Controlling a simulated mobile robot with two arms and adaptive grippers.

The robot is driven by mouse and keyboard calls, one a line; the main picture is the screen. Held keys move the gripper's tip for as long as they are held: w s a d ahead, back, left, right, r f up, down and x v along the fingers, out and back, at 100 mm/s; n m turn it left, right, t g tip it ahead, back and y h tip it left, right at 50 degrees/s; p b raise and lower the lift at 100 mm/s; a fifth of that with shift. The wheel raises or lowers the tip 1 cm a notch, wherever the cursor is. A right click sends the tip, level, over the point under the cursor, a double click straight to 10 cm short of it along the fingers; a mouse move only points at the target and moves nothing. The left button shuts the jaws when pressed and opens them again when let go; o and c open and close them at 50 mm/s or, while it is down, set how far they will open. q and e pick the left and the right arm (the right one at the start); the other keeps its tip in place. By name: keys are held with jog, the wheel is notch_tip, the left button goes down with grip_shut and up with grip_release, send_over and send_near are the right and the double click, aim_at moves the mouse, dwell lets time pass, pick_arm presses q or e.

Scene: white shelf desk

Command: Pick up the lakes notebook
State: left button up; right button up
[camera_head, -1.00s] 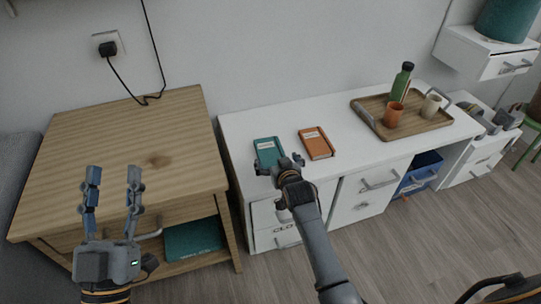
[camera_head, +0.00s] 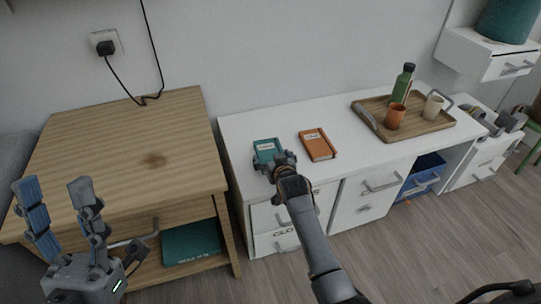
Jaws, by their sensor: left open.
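A teal notebook (camera_head: 267,145) with a pale label lies on the left part of the white desk. An orange notebook (camera_head: 317,145) with a pale label lies to its right. The label text is too small to read, so I cannot tell which is the lakes notebook. My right gripper (camera_head: 275,164) is at the near edge of the teal notebook and hides part of it. Its fingers are small and dark, and I cannot tell whether they grip the notebook. My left gripper (camera_head: 54,188) is open and empty at the lower left, in front of the wooden nightstand.
The wooden nightstand (camera_head: 110,125) has a bare top and a dark teal item (camera_head: 192,243) on its lower shelf. A wooden tray (camera_head: 436,125) on the desk holds a green bottle (camera_head: 402,84), an orange cup (camera_head: 395,117) and a beige mug (camera_head: 433,106). Desk space between the orange notebook and tray is clear.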

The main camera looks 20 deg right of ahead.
jog(key=c, duration=0.6)
